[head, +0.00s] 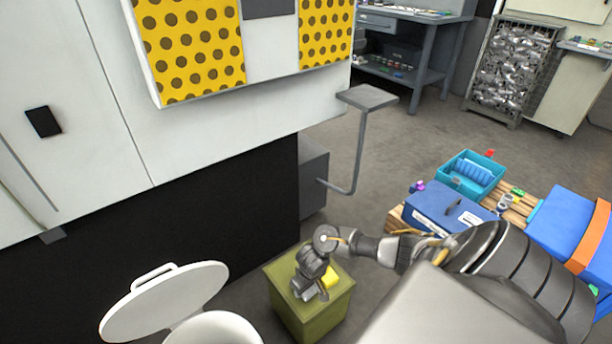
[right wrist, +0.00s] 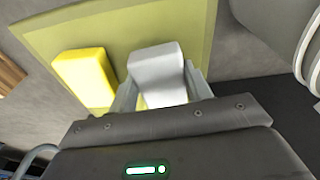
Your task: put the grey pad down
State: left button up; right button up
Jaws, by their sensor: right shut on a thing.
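My right gripper (head: 312,293) reaches down over the olive-green box (head: 310,322) in the head view. In the right wrist view its two fingers (right wrist: 160,92) are shut on the grey pad (right wrist: 157,70), a pale block with rounded edges. The pad is over the box top (right wrist: 120,22); I cannot tell whether it touches it. A yellow block (right wrist: 84,78) lies on the box top beside the pad, to its left in the wrist view. The yellow block also shows in the head view (head: 331,277). My left gripper is not in view.
A white bin (head: 215,330) with its round lid (head: 165,302) open stands left of the box. The white machine (head: 95,90) rises behind, with a grey bracket shelf (head: 367,97). Blue cases (head: 450,208) and a teal crate (head: 470,172) sit on a wooden pallet at right.

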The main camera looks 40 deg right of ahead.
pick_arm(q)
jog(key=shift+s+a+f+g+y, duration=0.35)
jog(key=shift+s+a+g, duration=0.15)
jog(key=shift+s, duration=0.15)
pick_arm(e)
jog(key=shift+f, duration=0.1)
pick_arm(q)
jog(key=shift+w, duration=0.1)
pick_arm(e)
jog(key=shift+f, duration=0.2)
jog(key=shift+f, duration=0.4)
jog(key=o, duration=0.9)
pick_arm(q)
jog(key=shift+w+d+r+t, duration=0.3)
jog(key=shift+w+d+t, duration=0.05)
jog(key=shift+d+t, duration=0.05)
pick_arm(e)
jog(key=shift+o, duration=0.2)
jog(key=shift+a, duration=0.1)
